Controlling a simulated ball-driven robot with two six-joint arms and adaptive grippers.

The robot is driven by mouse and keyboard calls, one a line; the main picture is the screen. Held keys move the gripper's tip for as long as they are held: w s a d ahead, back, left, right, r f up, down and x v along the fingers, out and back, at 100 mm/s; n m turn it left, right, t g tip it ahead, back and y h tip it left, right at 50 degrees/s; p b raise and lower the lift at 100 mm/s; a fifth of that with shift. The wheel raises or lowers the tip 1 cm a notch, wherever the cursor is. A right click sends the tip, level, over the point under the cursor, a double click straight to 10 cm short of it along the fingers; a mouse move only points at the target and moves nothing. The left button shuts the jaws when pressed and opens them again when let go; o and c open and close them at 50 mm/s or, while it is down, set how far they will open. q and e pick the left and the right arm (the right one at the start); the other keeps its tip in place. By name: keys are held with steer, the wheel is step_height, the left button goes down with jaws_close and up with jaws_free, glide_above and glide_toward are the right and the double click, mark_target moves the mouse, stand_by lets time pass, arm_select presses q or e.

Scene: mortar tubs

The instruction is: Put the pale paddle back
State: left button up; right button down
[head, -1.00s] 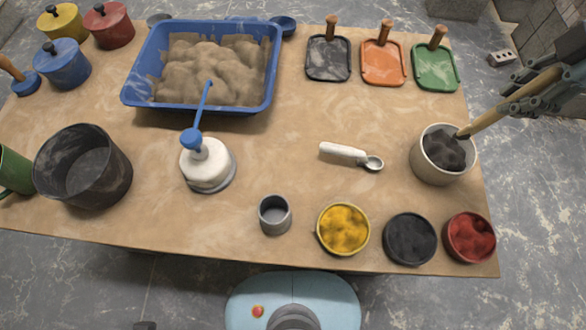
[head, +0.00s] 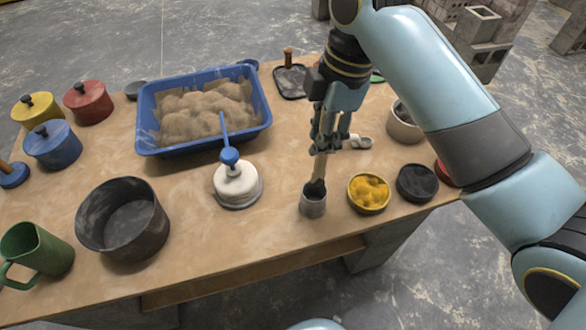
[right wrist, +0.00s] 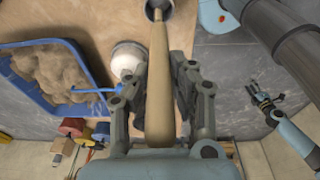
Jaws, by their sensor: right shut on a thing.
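The pale paddle (head: 320,166) has a light wooden shaft and a dark lower end. My right gripper (head: 330,140) is shut on its shaft and holds it nearly upright. The dark end is at the mouth of the small grey cup (head: 313,206), its tip hidden by the rim. In the right wrist view the paddle (right wrist: 160,80) runs between the fingers towards the cup (right wrist: 158,9). The pale pot (head: 402,128) stands behind my right arm, partly hidden. My left gripper (right wrist: 265,102) shows in the right wrist view with fingers apart and empty.
A white round-based stand with a blue rod (head: 237,184) is left of the cup. Yellow (head: 368,193) and black (head: 417,183) pigment bowls are right of it. A blue sand tub (head: 205,145) is behind. A dark bucket (head: 122,220) and green jug (head: 36,252) stand left.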

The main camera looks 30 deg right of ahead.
glide_above(314, 170)
step_height(314, 170, down, 4)
steer(key=shift+d+f+p, duration=0.15)
steer(key=shift+f+p, duration=0.05)
steer(key=shift+p, duration=0.1)
step_height(314, 170, down, 5)
steer(key=shift+w+f+p, duration=0.1)
steer(key=shift+f+p, duration=0.1)
steer(key=shift+p, duration=0.1)
arm_select(q)
steer(key=shift+w+d+r, duration=0.45)
steer(key=shift+d+r, duration=0.25)
arm_select(e)
steer(key=c, duration=1.2)
jaws_free()
steer(key=shift+f, duration=0.1)
arm_select(q)
steer(key=shift+d, duration=0.15)
arm_select(e)
steer(key=shift+o, duration=0.2)
